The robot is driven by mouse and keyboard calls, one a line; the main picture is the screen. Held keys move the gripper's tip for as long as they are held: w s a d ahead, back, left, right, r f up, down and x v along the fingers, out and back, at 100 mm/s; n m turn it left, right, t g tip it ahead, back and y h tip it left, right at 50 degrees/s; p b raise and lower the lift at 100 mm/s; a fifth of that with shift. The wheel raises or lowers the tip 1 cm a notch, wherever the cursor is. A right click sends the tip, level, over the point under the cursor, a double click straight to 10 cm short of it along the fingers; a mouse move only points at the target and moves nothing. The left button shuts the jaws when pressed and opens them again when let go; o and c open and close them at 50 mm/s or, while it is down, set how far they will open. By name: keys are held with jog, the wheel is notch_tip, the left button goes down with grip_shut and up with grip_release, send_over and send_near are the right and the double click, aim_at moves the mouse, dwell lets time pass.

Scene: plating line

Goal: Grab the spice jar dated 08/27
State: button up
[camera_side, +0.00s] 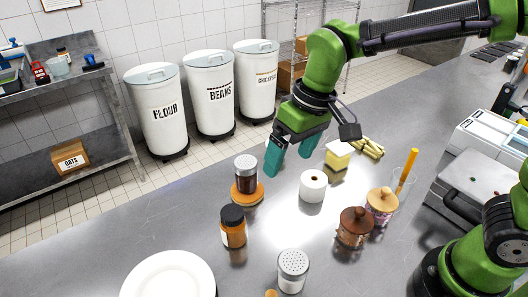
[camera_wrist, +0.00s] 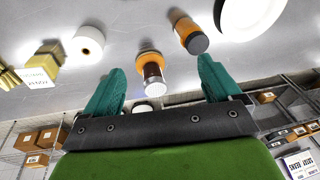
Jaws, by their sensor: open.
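A jar with a silver lid and dark reddish-brown contents (camera_side: 246,176) stands upright on a round orange-brown coaster (camera_side: 247,196). An orange jar with a black lid and a pale label (camera_side: 233,228) stands in front of it. Both also show in the wrist view, the silver-lidded jar (camera_wrist: 152,71) between my fingers' outlines and the orange jar (camera_wrist: 185,28) up and to the right. No date is readable on either jar. My gripper (camera_side: 290,162) is open and empty above the counter, to the right of the silver-lidded jar and apart from it; its teal fingers also show in the wrist view (camera_wrist: 159,77).
A white roll (camera_side: 312,187), a yellow block (camera_side: 338,156), two wooden-lidded jars (camera_side: 354,228) (camera_side: 381,207) and a metal shaker (camera_side: 292,272) stand nearby. A white plate (camera_side: 168,280) lies at the front. The counter left of the coaster is clear.

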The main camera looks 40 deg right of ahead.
jog(key=n+g+h, duration=0.2)
send_over(234, 227)
jog(key=d, duration=0.2)
jog(key=f, duration=0.4)
jog(key=shift+w, duration=0.3)
jog(key=f, duration=0.5)
jog(key=w+f, duration=0.1)
jog(key=f, duration=0.4)
jog(key=a+f, duration=0.1)
jog(key=f, duration=0.4)
jog(key=shift+w+f, duration=0.15)
jog(key=shift+f, duration=0.05)
jog(key=shift+c, duration=0.2)
jog(key=c, duration=1.2)
jog(key=shift+r, duration=0.1)
jog(key=shift+c, duration=0.3)
